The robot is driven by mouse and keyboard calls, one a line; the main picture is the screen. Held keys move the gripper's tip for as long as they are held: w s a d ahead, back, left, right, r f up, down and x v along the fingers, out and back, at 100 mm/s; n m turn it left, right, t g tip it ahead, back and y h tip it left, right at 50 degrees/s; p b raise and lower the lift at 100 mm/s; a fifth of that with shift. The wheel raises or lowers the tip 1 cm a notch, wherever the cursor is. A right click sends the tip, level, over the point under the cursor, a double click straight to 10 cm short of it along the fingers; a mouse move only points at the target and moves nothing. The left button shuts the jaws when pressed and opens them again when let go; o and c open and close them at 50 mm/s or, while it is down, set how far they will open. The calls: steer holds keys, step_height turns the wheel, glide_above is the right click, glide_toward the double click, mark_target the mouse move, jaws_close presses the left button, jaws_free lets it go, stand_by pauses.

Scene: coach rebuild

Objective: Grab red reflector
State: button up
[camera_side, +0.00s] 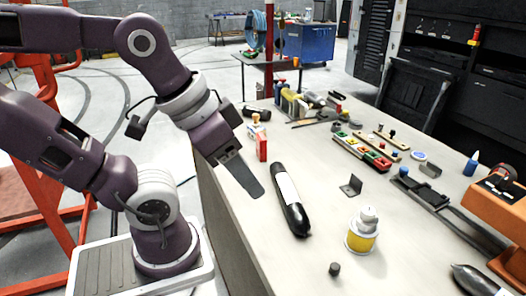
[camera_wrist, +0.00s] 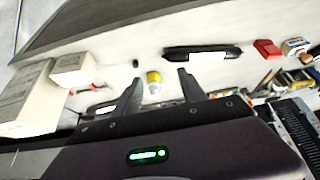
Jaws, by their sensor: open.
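A red block-shaped piece (camera_side: 261,147), which looks like the red reflector, stands near the table's left edge in the side view. In the wrist view the red piece (camera_wrist: 267,49) lies at the upper right, outside the space between my fingers. My gripper (camera_side: 254,190) hangs over the left edge of the table, in front of the red piece and apart from it. In the wrist view my gripper (camera_wrist: 159,77) is open, with nothing held between its two dark fingers.
A black cylinder with a white label (camera_side: 287,188) lies right of my gripper. A yellow-and-white bottle (camera_side: 361,238) and a small dark cylinder (camera_side: 334,269) stand nearer the camera. An orange-topped piece (camera_side: 256,120) is behind the red piece. Bare tabletop (camera_side: 315,165) lies right of it.

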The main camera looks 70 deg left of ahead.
steer(key=shift+c, duration=0.2)
stand_by(0.3)
step_height(320, 180, up, 5)
steer(key=m+g+y, duration=0.4)
steer(key=m+y, duration=0.9)
steer(key=m, duration=0.6)
glide_above(264, 138)
steer(key=d, duration=0.2)
step_height(264, 138, down, 20)
steer(key=shift+s+r, duration=0.1)
steer(key=shift+s, duration=0.05)
steer(key=x, duration=0.5)
steer(key=f+x, duration=0.1)
steer(key=x, duration=0.1)
steer(key=shift+s+f, duration=0.1)
steer(key=shift+s, duration=0.15)
jaws_close()
